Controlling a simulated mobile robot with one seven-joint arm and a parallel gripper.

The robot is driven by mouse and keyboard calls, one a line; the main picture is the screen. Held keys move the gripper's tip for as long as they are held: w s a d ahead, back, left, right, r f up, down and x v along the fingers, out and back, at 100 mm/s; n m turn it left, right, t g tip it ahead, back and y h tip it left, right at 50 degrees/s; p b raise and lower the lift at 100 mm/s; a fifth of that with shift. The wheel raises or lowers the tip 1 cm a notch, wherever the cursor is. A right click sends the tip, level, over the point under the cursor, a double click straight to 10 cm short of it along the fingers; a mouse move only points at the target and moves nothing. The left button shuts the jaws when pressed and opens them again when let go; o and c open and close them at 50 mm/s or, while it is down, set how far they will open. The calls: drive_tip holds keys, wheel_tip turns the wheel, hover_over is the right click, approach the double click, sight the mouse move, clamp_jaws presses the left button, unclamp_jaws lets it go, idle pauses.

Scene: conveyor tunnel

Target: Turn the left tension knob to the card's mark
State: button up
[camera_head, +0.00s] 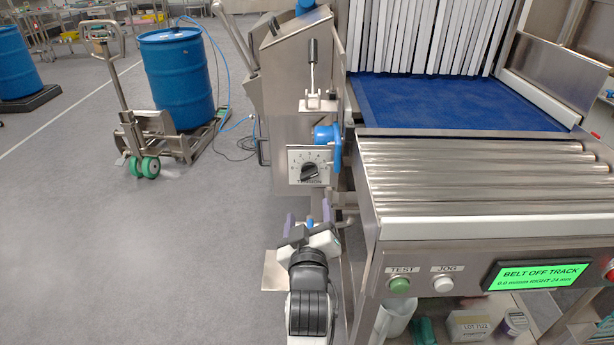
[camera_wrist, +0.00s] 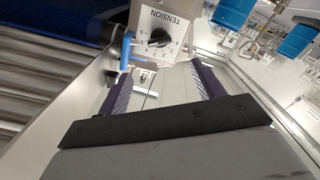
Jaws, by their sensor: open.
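The tension knob (camera_head: 309,172) is black and sits on a white dial plate (camera_head: 296,158) on the steel side of the machine. In the wrist view the knob (camera_wrist: 159,38) shows on the plate lettered TENSION (camera_wrist: 180,22), seen turned. The knob's bar lies at a slant in the head view, but its exact scale reading is too small to tell. My gripper (camera_head: 309,220) is open and empty, below and in front of the plate, apart from the knob. In the wrist view its two dark purple fingers (camera_wrist: 160,86) are spread wide. I cannot make out a card with a mark.
A blue fitting (camera_head: 325,134) and an upright lever (camera_head: 313,75) sit above the dial. Steel rollers (camera_head: 480,170) and a control panel reading BELT OFF TRACK (camera_head: 541,274) stand to the right. A blue drum (camera_head: 177,75) stands back left.

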sight(308, 177)
drive_tip(key=w+p, duration=0.1)
drive_tip(key=w, duration=1.2)
drive_tip(key=shift+w, duration=0.25)
drive_tip(key=shift+c, duration=0.2)
drive_tip(key=c, duration=0.9)
